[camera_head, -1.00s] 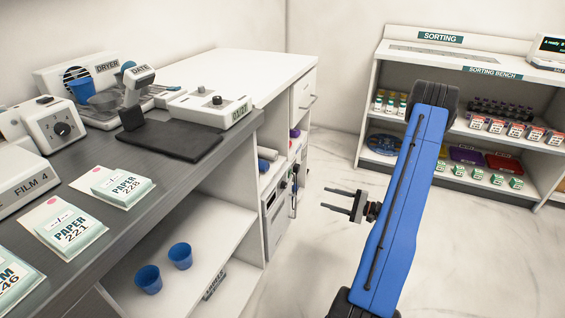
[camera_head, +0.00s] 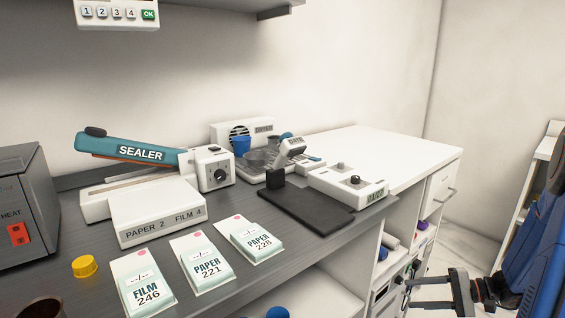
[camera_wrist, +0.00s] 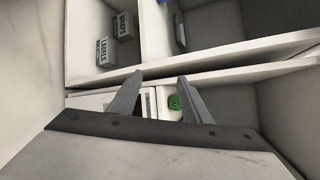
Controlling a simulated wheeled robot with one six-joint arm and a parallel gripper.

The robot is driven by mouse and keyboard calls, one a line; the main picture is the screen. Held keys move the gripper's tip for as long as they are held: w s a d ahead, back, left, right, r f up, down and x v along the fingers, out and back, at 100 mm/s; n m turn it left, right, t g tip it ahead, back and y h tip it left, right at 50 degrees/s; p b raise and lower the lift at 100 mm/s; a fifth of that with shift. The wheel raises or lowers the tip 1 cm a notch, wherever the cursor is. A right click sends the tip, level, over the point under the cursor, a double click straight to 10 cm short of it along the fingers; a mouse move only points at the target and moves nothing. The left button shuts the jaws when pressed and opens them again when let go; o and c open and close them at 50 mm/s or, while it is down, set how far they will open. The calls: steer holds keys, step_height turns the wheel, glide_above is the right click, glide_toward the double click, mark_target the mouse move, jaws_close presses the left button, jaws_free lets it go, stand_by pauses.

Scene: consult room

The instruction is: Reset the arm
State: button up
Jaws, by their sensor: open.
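My gripper (camera_head: 432,294) is at the lower right of the head view, beside the counter's shelved end, with my blue arm at the right edge. Its two fingers are apart with nothing between them. In the wrist view the open gripper (camera_wrist: 155,92) points at white shelf compartments. The fingertips overlap a lower compartment in the picture; I cannot tell if they touch anything.
The counter holds a teal sealer (camera_head: 140,152), a dryer (camera_head: 262,130), a dark mat (camera_head: 305,210), a yellow cap (camera_head: 84,266) and pouches marked FILM 246 (camera_head: 143,280), PAPER 221 (camera_head: 203,264) and PAPER 228 (camera_head: 250,240). Grey label boxes (camera_wrist: 105,52) and a green round thing (camera_wrist: 174,102) sit in compartments.

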steer(key=s+a+r+n+g+h, duration=0.55)
steer(key=s+a+r, duration=0.35)
steer(key=s+a, duration=0.3)
steer(key=s+r+n+t+h, duration=0.3)
steer(key=s+r+t+h, duration=0.2)
steer(key=s+r+h, duration=0.3)
steer(key=s, duration=0.3)
steer(key=shift+s+a+r, duration=0.2)
steer(key=shift+s+r, duration=0.15)
steer(key=shift+n+t, duration=0.25)
